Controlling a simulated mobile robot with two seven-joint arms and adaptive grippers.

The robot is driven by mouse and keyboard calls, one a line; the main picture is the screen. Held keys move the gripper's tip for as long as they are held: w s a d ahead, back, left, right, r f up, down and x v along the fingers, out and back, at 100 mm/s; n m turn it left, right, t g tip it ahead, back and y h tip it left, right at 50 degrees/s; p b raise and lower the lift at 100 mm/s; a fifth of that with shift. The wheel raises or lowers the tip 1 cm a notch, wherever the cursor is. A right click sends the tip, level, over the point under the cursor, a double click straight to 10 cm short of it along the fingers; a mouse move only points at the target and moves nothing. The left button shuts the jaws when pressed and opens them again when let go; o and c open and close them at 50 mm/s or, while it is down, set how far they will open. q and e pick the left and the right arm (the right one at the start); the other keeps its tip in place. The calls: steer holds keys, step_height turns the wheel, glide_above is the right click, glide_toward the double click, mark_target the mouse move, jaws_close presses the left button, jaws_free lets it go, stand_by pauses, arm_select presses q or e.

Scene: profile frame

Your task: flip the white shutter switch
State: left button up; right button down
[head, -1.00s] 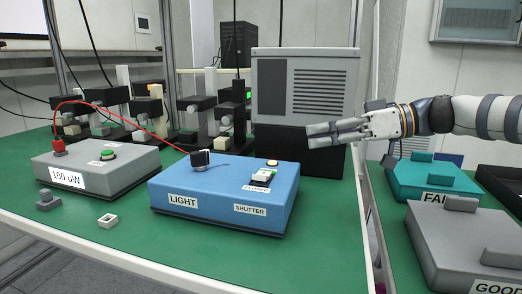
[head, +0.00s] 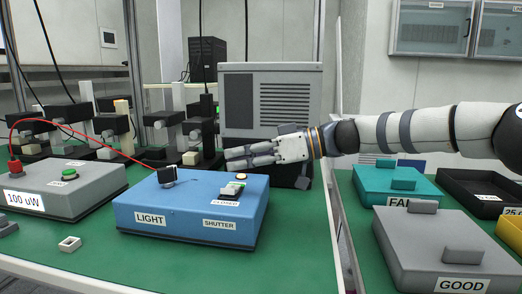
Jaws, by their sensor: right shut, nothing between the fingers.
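The white shutter switch (head: 232,189) sits on a dark mount at the right of the blue box's top (head: 185,196). A label beside it seems to read CLOSED. The box's front has LIGHT (head: 150,219) and SHUTTER (head: 219,225) labels. My right gripper (head: 229,159) reaches in from the right, its fingers together and empty, pointing left. In the picture its fingers are above and behind the switch, apart from it, near the box's back right edge. My left gripper is not in view.
A grey meter box (head: 75,192) reading 100 uW stands left, its red cable running to a black knob (head: 167,175) on the blue box. A grey cabinet (head: 270,100) stands behind my gripper. FAIL (head: 390,184) and GOOD (head: 430,245) boxes sit on the right table.

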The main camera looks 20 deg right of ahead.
mark_target(240, 196)
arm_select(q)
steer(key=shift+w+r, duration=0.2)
arm_select(e)
steer(key=shift+s+f, duration=0.2)
steer(key=shift+f, duration=0.5)
steer(key=shift+s+f, duration=0.2)
steer(key=shift+f, duration=0.5)
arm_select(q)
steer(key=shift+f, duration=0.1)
arm_select(e)
steer(key=shift+f, duration=0.1)
